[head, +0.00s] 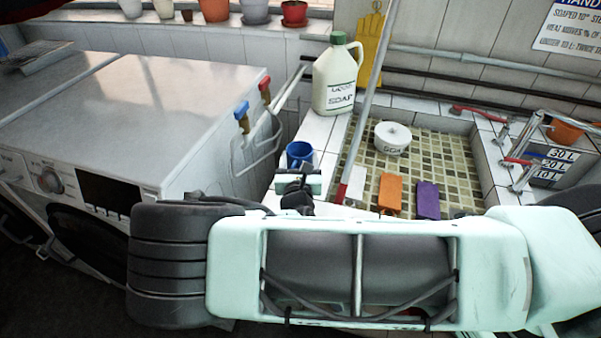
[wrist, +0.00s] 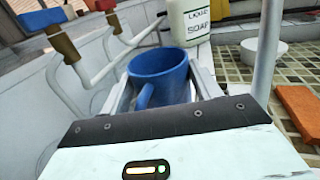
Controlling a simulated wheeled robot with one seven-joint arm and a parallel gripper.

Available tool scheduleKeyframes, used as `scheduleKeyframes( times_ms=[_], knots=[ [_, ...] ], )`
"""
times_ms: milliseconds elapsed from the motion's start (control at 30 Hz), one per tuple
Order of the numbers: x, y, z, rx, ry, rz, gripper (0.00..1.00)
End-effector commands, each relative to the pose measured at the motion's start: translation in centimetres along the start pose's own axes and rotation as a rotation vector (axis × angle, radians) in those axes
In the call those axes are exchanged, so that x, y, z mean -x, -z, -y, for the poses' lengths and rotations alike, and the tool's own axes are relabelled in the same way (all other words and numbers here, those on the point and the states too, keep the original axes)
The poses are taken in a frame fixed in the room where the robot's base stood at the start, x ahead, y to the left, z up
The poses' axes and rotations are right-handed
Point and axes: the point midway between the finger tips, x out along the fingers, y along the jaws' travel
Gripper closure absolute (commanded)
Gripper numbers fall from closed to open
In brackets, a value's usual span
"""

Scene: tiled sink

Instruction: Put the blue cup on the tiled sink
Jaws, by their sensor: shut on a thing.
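The blue cup (wrist: 160,80) is upright between the fingers of my gripper (wrist: 160,88) in the wrist view, with its handle toward the camera. My gripper is shut on it. In the head view the blue cup (head: 300,153) shows just beyond my gripper (head: 299,168), over the white tiled left edge of the sink. The tiled sink (head: 440,165) has a brown and green mosaic floor and white tiled rims. Whether the cup's base touches the tiles is hidden by my gripper.
A soap jug (head: 337,80) stands on the rim behind the cup. A pole (head: 369,100) rises close to its right. A white round container (head: 393,137), an orange block (head: 390,193) and a purple block (head: 428,199) lie in the sink. A washing machine (head: 140,110) stands left.

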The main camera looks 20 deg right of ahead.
Motion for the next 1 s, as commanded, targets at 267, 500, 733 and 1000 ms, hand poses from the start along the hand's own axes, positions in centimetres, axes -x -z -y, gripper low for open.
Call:
scheduleKeyframes(
  times_ms=[267, 500, 733, 1000],
  knots=[
    [-0.1, 3.2, 0.1, 0.001, 0.000, 0.001, 0.60],
    [-0.1, 5.1, 0.0, -0.001, 0.000, 0.002, 0.60],
    [-0.1, 5.1, 0.0, -0.001, 0.000, 0.002, 0.60],
    [-0.1, 5.3, 0.0, -0.001, 0.000, 0.002, 0.16]
  ],
)
